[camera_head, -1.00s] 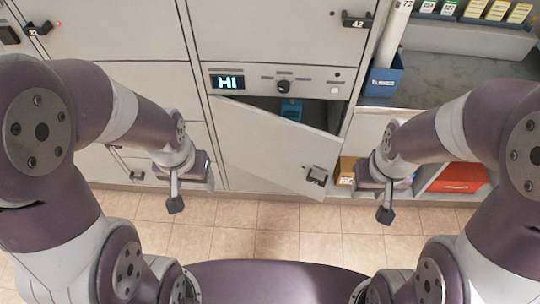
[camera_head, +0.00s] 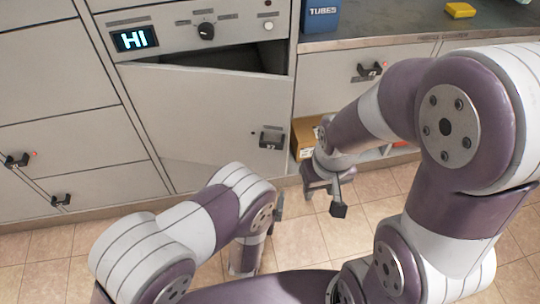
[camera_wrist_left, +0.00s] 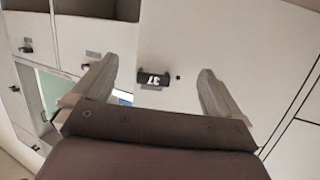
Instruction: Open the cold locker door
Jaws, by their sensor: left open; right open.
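The cold locker door (camera_head: 205,112) is a pale grey panel below the lit HI display (camera_head: 135,39). It stands ajar, with a dark gap along its top. Its black handle (camera_head: 271,138) is near its right edge. My left gripper (camera_head: 262,232) is low in front of the door, partly hidden by its own wrist. In the left wrist view its fingers (camera_wrist_left: 158,90) are open and empty, with a black handle marked 37 (camera_wrist_left: 155,77) showing between them, upside down. I cannot tell the distance. My right gripper (camera_head: 325,193) is open and empty, right of the door.
A control panel with a black knob (camera_head: 206,31) is above the door. At the right is a dark counter (camera_head: 400,25) with a blue TUBES box (camera_head: 321,15). A cardboard box (camera_head: 305,135) sits on the lower shelf. Tiled floor (camera_head: 50,265) is clear in front.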

